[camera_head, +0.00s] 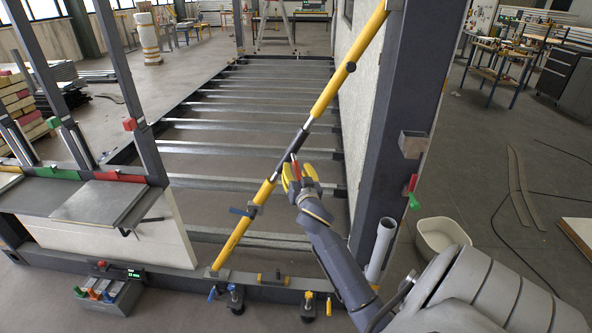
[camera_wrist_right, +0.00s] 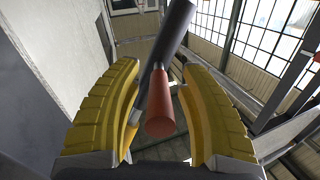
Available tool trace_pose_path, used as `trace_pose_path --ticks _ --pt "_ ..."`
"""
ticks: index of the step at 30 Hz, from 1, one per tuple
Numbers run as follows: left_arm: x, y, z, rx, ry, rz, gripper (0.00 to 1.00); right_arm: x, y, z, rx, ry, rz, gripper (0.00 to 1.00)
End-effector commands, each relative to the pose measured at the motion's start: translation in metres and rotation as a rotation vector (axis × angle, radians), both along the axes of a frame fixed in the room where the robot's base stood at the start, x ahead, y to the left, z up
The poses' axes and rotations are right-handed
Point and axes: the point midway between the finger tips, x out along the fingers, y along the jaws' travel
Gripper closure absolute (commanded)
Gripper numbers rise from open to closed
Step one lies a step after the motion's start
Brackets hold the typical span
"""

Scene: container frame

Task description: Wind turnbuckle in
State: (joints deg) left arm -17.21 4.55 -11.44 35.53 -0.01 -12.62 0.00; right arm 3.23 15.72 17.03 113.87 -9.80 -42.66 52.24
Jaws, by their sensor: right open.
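A yellow diagonal brace (camera_head: 335,88) runs from the frame's base up to the right, with a dark turnbuckle section (camera_head: 300,138) in its middle. A small lever with a red grip (camera_head: 295,165) sticks out from that section. My right gripper (camera_head: 299,172) is at the lever, its yellow-padded fingers apart. In the right wrist view, the red grip (camera_wrist_right: 160,106) lies between the open fingers of my right gripper (camera_wrist_right: 160,72), with a dark rod (camera_wrist_right: 174,32) behind it. Whether the left pad touches the grip, I cannot tell. My left gripper is out of view.
A dark upright post (camera_head: 400,120) with a pale wall panel stands right of the brace. A white tub (camera_head: 440,233) and a pale tube (camera_head: 381,245) are at right. Open floor joists (camera_head: 250,125) lie behind.

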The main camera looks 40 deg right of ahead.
Motion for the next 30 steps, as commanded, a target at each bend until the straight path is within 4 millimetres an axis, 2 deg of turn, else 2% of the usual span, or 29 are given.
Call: trace_pose_path --ticks 15,26,30 --pt "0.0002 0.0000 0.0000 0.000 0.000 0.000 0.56 0.0065 -0.0043 0.0005 -0.001 0.000 -0.001 0.58" --pt "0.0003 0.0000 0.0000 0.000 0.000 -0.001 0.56 0.0064 -0.0043 0.0003 -0.001 0.001 -0.001 1.00" --pt "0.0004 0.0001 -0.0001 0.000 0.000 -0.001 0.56 0.0064 -0.0043 0.0001 -0.001 0.001 -0.001 1.00"
